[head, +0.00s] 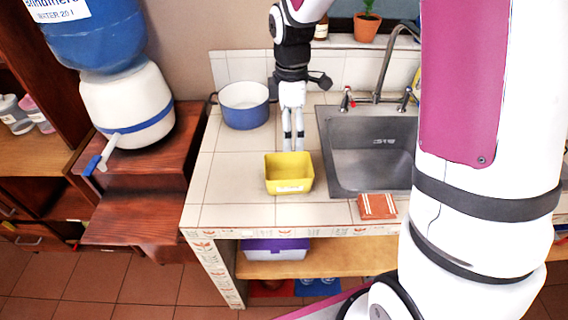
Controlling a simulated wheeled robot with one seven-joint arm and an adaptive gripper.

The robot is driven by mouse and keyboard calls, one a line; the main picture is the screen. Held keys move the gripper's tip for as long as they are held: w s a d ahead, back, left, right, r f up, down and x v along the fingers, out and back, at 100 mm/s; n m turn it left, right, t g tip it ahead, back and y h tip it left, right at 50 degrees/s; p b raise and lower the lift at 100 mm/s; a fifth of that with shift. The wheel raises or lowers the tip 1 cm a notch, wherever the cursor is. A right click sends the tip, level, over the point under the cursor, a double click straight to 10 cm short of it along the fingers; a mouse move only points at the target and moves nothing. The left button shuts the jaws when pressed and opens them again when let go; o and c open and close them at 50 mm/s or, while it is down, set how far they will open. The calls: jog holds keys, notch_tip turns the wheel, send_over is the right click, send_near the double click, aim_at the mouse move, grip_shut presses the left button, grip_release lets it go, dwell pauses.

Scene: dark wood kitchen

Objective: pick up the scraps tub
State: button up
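A yellow tub (289,187), which I take to be the scraps tub, stands upright on the tiled counter, left of the sink. It has a pale label on its front, and its inside looks empty. My gripper (293,147) points down at the tub's far side. Its two fingers are a little apart, with a gap between them and nothing held. The fingertips are just behind or above the tub's far rim; I cannot tell whether they touch it.
A blue pot (245,115) stands behind and left of the tub. The steel sink (345,175) with its tap lies to the right. An orange-brown block (377,206) lies at the counter's front. Bare tiles (232,175) lie left of the tub.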

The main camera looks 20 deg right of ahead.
send_near(288, 167)
jog(key=s+a, duration=0.1)
jog(key=s, duration=0.3)
jog(key=f+p, duration=0.1)
jog(key=f, duration=0.1)
jog(key=f+p, duration=0.1)
jog(key=f, duration=0.1)
jog(key=shift+s+a+f, duration=0.1)
jog(key=shift+a, duration=0.1)
jog(key=shift+f, duration=0.55)
jog(key=c, duration=1.2)
